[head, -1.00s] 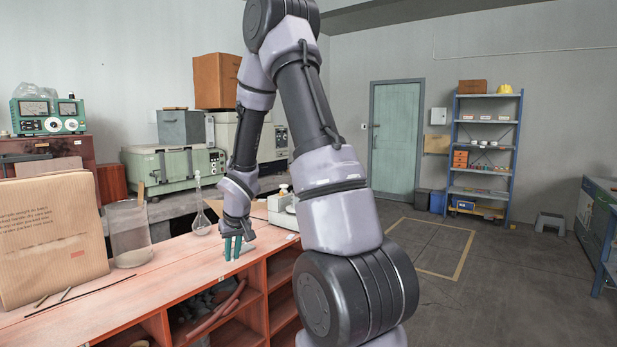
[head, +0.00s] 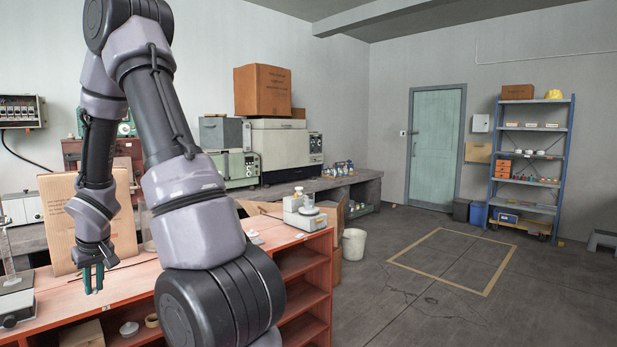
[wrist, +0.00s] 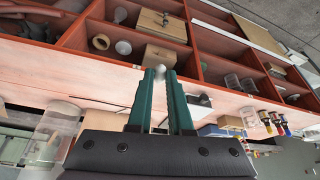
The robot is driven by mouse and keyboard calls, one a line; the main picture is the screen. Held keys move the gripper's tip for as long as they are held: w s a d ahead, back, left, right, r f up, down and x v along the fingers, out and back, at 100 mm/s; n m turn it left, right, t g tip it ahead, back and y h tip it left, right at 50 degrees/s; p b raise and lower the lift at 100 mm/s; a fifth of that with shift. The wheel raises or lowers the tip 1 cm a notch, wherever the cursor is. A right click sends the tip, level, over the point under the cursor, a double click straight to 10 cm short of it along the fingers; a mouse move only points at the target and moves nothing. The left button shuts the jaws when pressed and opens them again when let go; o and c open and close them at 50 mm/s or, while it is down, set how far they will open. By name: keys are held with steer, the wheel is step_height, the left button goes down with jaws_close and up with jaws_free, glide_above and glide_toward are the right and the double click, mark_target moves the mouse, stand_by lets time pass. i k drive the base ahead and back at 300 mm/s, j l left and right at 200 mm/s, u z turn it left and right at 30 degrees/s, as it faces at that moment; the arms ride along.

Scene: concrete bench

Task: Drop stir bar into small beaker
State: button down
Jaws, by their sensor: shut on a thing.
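My gripper (head: 93,282) has teal fingers pointing down over the red-topped wooden bench (head: 128,283), in front of a brown paper bag. In the wrist view, my gripper (wrist: 160,76) is shut on a small white rounded thing, apparently the stir bar (wrist: 160,69), at the fingertips. The stir bar cannot be made out in the head view. A larger clear vessel (wrist: 52,135) stands at the left there. In the head view my arm hides part of the bench.
The brown paper bag (head: 122,215) stands behind my gripper. A stirrer-like device with a stand (head: 15,290) is at the left edge. A white balance-like instrument (head: 303,214) stands at the bench's right end. Open shelves (head: 303,262) lie below the top.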

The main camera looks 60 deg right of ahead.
mark_target(310, 208)
steer(key=l, duration=0.8)
steer(key=k+l, duration=0.1)
steer(key=l, duration=0.7)
steer(key=k+l, duration=0.1)
steer(key=l, duration=0.75)
